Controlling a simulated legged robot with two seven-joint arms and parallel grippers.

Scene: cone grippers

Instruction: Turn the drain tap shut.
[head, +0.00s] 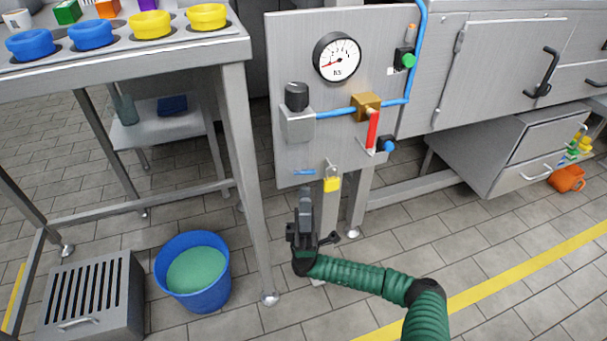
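A brass valve body (366,106) sits on the blue pipe of the upright grey panel. Its red lever (373,129) hangs down, roughly across the line of the pipe. This is the only thing that looks like a tap, but no label marks it as the drain tap. My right gripper (305,195) is in front of the panel's lower edge, below and left of the red lever and apart from it. It points up and seems to hold nothing; its fingers overlap, so their opening is unclear. My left gripper is not in view.
The panel (285,75) also carries a gauge (337,57), a black knob (296,96), a green button (408,60), a blue knob (387,144) and a yellow padlock (332,183). A table (160,60) stands left; a blue bucket (193,295) is on the floor.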

